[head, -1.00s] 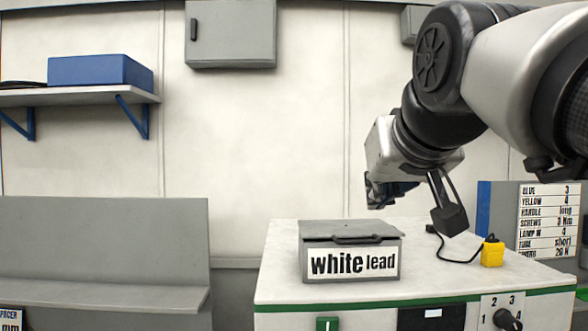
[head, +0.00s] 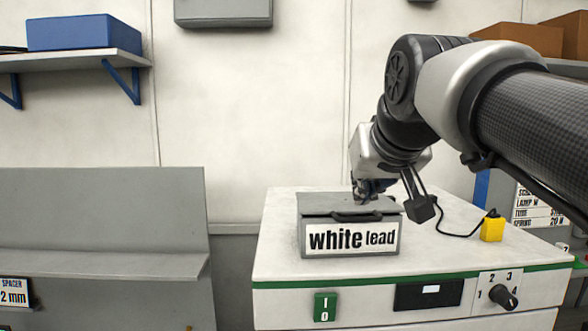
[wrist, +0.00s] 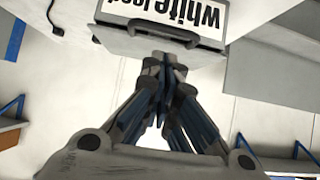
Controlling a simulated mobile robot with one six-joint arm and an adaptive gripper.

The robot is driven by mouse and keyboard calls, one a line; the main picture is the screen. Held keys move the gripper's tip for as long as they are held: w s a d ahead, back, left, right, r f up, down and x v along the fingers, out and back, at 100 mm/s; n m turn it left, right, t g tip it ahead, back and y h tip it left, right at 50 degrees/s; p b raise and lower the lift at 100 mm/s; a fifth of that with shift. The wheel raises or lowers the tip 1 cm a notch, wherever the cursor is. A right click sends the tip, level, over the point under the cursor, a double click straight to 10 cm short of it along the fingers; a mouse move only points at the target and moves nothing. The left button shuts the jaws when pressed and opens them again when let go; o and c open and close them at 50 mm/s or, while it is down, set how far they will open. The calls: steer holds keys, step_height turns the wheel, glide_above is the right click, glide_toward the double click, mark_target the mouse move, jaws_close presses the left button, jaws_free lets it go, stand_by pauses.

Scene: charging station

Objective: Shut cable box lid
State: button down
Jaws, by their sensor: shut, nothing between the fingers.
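The cable box (head: 311,247) is a grey metal box with a "white lead" label on its front. It stands on the white top of the charging station and also shows upside down in the wrist view (wrist: 135,45). Its grey lid (head: 320,203) lies flat, or nearly flat, over the box, with a dark handle at its front edge. I cannot tell whether a small gap remains under it. My gripper (head: 362,199) is shut and empty, pointing down at the lid's right part. Its fingertips (wrist: 163,66) are at or just above the lid; contact is unclear.
A yellow block (head: 492,229) with a black cable sits right of the box. The station's front (head: 350,298) carries a green switch and a rotary knob. A grey bench (head: 100,230) stands left. A blue box (head: 85,33) rests on a wall shelf.

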mark_target(362, 212)
step_height(362, 212, down, 2)
steer(key=shift+w+f, duration=0.1)
stand_by(0.4)
steer(key=shift+s+f+b, duration=0.2)
steer(key=shift+f+b, duration=0.95)
